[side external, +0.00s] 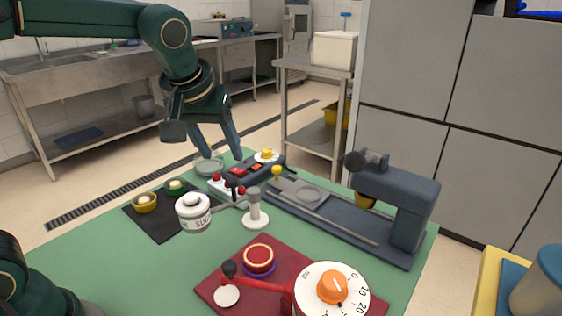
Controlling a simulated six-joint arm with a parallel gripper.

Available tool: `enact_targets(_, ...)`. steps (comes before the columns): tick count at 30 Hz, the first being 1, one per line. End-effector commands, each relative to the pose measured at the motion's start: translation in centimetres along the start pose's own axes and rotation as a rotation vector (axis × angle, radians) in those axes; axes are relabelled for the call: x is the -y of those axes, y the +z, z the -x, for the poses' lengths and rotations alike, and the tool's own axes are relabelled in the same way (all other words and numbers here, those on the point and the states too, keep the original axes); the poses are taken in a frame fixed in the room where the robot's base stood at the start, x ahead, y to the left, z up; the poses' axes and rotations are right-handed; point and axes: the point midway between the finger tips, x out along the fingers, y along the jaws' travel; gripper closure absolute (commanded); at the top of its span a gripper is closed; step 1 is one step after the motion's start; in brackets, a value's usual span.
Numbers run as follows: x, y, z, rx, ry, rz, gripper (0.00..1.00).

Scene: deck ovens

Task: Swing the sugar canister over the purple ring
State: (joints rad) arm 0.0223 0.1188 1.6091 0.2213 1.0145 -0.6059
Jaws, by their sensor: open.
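The sugar canister (193,213) is white and round with a lidded top and partly readable lettering. It sits at the left end of a thin arm that reaches from a white post (256,211). The purple ring (261,271) shows as a thin rim around the base of a round red piece with a cream edge, on the dark red board (213,290). The canister is behind and left of the ring, not over it. My gripper (222,156) is open and empty, pointing down behind the canister and higher up, near the red-buttoned box.
A dark press-like machine (405,205) stands at right. A dial timer (332,288) and a red lever (260,283) are at the front. A black mat (160,222) with small bowls lies left. The green table (130,265) is clear at front left.

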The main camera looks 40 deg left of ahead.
Motion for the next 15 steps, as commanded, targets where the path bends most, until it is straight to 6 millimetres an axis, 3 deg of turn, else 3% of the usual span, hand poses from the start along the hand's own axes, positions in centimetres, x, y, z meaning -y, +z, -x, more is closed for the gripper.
enact_targets(15,-0.2,0.8,-6.2,0.058,-0.032,-0.022,0.41)
